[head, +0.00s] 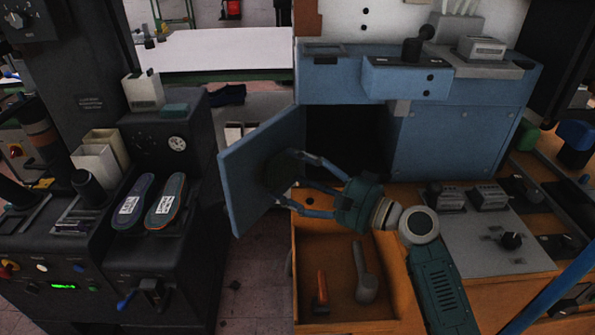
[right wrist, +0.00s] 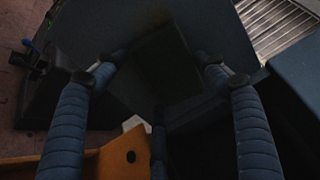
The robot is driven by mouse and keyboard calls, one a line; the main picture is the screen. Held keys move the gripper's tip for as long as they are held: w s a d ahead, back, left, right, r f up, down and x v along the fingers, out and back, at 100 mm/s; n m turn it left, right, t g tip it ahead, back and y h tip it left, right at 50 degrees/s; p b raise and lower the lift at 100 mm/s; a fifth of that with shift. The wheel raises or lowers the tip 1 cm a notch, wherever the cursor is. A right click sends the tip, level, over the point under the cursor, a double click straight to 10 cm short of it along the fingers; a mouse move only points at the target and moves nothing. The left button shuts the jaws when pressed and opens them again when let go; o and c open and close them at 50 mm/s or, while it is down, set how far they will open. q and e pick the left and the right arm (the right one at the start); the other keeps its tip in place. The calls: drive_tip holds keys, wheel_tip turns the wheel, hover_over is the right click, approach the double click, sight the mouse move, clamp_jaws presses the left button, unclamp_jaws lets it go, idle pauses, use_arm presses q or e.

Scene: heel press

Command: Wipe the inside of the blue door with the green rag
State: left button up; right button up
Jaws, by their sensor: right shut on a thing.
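The blue door (head: 240,175) hangs open on the left side of the blue machine, its inner face toward my right arm. My right gripper (head: 285,177) is at that inner face, its fingers shut on the dark green rag (head: 276,174). The rag is in shadow and appears to lie against the door; exact contact is hard to tell. In the right wrist view the rag (right wrist: 165,62) shows as a dark green patch between the two spread fingers, in front of the dark door panel (right wrist: 115,35). My left gripper is not in view.
Below my right gripper is an open wooden drawer (head: 300,262) holding an orange-handled tool (head: 321,287) and a grey tool (head: 364,275). The dark machine cavity (head: 345,140) lies behind the gripper. A black machine with two insoles (head: 150,203) stands left of the door, across a floor gap.

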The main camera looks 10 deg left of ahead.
sight(277, 186)
drive_tip(key=s+p, duration=0.1)
drive_tip(key=s+a+p, duration=0.1)
drive_tip(key=s, duration=0.1)
drive_tip(key=shift+s+r, duration=0.1)
drive_tip(key=shift+s, duration=0.05)
drive_tip(key=shift+s+a, duration=0.2)
drive_tip(key=shift+s, duration=0.15)
